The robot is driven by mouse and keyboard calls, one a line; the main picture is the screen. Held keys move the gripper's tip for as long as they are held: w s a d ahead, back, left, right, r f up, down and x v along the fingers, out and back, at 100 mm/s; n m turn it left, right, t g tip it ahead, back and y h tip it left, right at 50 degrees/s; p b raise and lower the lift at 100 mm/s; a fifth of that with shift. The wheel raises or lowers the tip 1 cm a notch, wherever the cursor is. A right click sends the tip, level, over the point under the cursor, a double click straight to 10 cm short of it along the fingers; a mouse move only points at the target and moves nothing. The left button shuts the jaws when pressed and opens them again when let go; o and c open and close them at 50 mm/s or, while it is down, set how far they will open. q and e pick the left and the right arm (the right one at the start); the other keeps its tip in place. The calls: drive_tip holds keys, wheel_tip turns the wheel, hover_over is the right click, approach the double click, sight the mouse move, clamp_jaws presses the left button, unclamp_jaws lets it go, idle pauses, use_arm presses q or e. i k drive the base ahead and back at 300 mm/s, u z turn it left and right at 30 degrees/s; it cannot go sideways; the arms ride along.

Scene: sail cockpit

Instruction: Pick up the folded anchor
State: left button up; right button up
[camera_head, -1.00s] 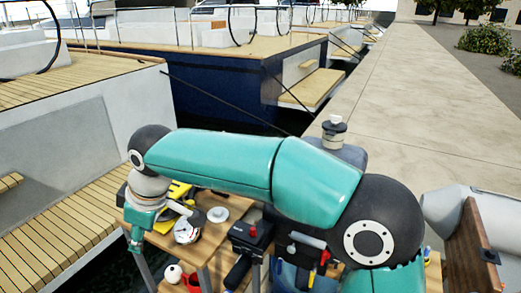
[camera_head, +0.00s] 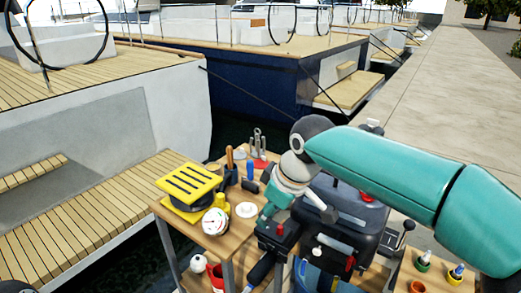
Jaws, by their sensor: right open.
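A grey metal piece with upright prongs (camera_head: 258,142) stands at the back of the wooden table; it may be the folded anchor, but it is too small to tell for sure. My right gripper (camera_head: 297,213) points down over the right part of the table, in front of and to the right of that piece. My left gripper is not in view.
A yellow and black slatted item (camera_head: 188,184), a round white gauge (camera_head: 215,222) and a white disc (camera_head: 246,210) lie on the table's left part. A dark case (camera_head: 345,205) stands right of my gripper.

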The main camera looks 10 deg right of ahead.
sight(256, 154)
drive_tip(key=i, duration=1)
